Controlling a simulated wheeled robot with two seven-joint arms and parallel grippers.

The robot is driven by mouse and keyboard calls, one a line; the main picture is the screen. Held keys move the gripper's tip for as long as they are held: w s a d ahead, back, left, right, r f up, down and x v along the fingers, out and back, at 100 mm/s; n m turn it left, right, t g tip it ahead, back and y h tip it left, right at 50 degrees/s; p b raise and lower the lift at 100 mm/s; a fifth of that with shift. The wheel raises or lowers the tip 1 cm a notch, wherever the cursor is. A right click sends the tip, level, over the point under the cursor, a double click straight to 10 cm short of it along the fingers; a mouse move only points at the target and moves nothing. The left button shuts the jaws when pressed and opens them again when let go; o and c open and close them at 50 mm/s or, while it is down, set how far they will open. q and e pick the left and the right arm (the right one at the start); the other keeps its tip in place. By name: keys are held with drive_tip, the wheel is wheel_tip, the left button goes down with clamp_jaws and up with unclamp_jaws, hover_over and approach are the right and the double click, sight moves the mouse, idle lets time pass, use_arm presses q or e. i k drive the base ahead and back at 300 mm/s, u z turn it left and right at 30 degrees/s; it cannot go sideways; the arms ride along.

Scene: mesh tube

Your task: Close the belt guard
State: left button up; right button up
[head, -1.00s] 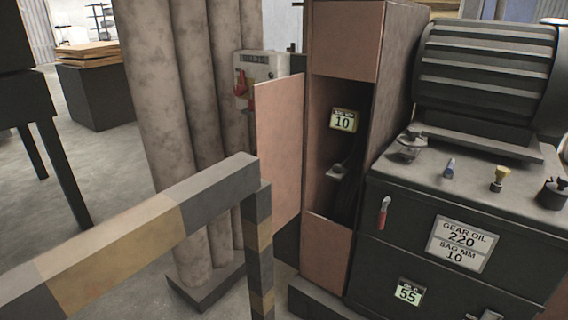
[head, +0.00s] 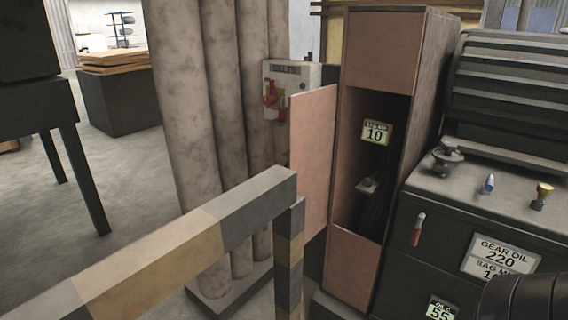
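The belt guard is a tall, narrow copper-brown housing (head: 384,55) right of centre in the head view. Its door (head: 313,150) is a flat panel of the same colour, standing open to the left of the housing. The dark opening (head: 384,190) shows a small sign reading 10 (head: 377,133) and a light grey part (head: 368,184) inside. A dark rounded shape at the bottom right corner looks like part of my own arm. Neither of my grippers shows in this view.
A striped barrier rail (head: 190,250) crosses the lower left in front of the guard. Thick mottled pipes (head: 205,120) and a control box with a red lever (head: 283,88) stand behind the door. A dark machine cabinet (head: 450,225) with knobs stands right of the housing.

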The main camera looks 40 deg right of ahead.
sight(311, 112)
drive_tip(key=i, duration=2.3)
drive_tip(key=z, duration=4.5)
drive_tip(key=k, duration=1.05)
drive_tip(key=u, duration=1.7)
drive_tip(key=i, duration=0.5)
drive_tip(key=z, duration=0.05)
